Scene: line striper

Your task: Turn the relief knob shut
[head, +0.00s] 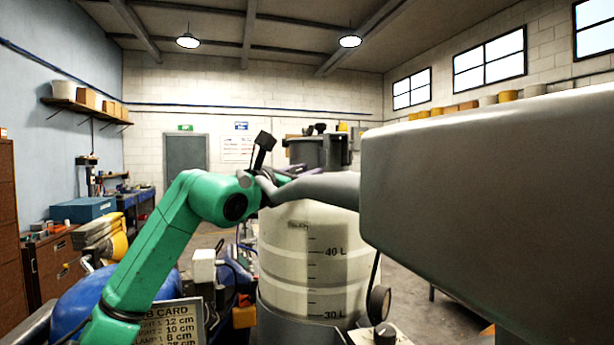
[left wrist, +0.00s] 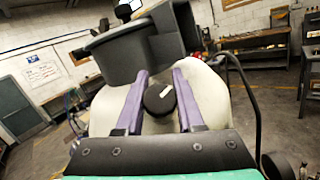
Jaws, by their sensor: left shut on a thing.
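A black round knob (left wrist: 160,98) with a white mark on its face shows in the left wrist view, in front of the pale tank. I take it to be the relief knob. The two purple fingers of my left gripper (left wrist: 160,92) stand on either side of it, shut on it. In the head view my left gripper (head: 280,177) is at the top of the pale tank (head: 305,245), partly hidden behind a grey bar, and the knob between its fingers cannot be made out. The white mark is slanted. My right gripper is not in view.
A large grey block (head: 490,190) fills the right of the head view. A gauge (head: 378,305) and another dark knob (head: 384,335) sit low beside the tank. A job card (head: 170,322) is at lower left.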

